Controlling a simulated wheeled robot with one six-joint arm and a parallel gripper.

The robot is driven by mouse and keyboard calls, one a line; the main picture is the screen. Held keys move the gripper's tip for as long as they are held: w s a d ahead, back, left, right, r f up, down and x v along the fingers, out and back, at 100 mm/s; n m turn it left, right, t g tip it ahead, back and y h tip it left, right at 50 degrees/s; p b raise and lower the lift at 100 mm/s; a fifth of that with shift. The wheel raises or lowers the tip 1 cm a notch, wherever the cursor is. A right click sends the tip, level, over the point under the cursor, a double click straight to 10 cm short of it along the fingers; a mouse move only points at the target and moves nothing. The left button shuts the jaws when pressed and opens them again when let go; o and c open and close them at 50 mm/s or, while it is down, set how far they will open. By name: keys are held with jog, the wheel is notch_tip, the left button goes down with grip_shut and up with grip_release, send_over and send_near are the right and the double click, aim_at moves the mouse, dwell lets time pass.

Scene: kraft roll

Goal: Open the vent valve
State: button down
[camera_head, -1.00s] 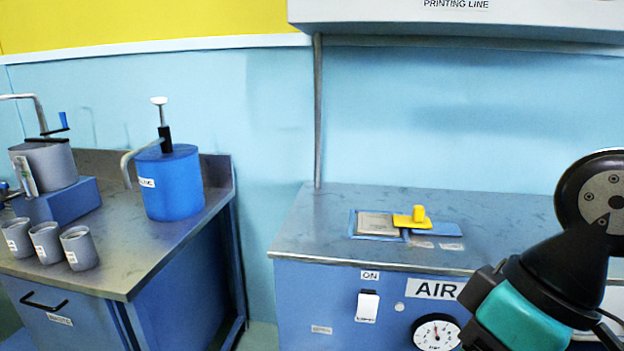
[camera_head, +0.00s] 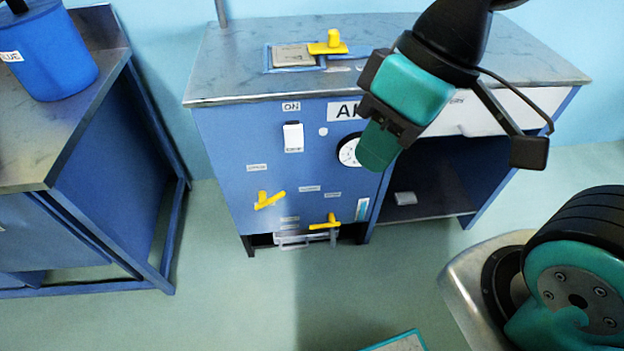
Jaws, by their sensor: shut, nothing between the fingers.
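Two yellow valve handles are on the lower front of the blue AIR cabinet (camera_head: 225,150). The left handle (camera_head: 268,200) is tilted, its right end higher. The right handle (camera_head: 325,224) sits lower, near the bottom edge, and lies almost level. The small labels by them are too blurred to read, so I cannot tell which one is the vent valve. My gripper (camera_head: 378,150) is shut and empty. It points down in front of the cabinet, above and right of both handles and apart from them. It partly covers the AIR sign (camera_head: 343,111) and the gauge (camera_head: 349,151).
A yellow knob (camera_head: 329,43) stands by a plate on the cabinet top. A white switch (camera_head: 293,136) sits under the ON label. An open shelf is at right. A bench with a blue tank (camera_head: 48,55) is at left.

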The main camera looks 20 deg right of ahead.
jog(key=w+a+f+m+t+y+b, duration=0.15)
jog(key=w+f+m+t+b, duration=0.45)
jog(key=f+b, duration=0.6)
jog(key=w+a+f+m+t+y+b, duration=0.1)
jog(key=w+a+f+m+b, duration=0.3)
jog(key=w+f+b, duration=0.65)
jog(key=w+a+f+m+t+y+b, duration=0.2)
jog(key=w+f+m+t+b, duration=0.3)
jog(key=f+b, duration=0.9)
jog(key=w+d+f+m+t+h+b, duration=0.1)
jog(key=d+f+m+t+b, duration=0.1)
jog(key=f+m+b, duration=0.4)
jog(key=w+d+f+m+t+h+b, duration=0.2)
jog(key=f+m+t+b, duration=0.3)
jog(key=f+b, duration=0.8)
jog(key=w+d+f+m+t+h+b, duration=0.1)
jog(key=f+m+t+b, duration=0.3)
jog(key=f+m+b, duration=0.3)
notch_tip(320, 180, down, 4)
jog(key=b, duration=0.4)
jog(key=shift+w+d+r+h, duration=0.15)
jog(key=shift+w+d+h, duration=0.2)
jog(key=shift+w+d, duration=0.05)
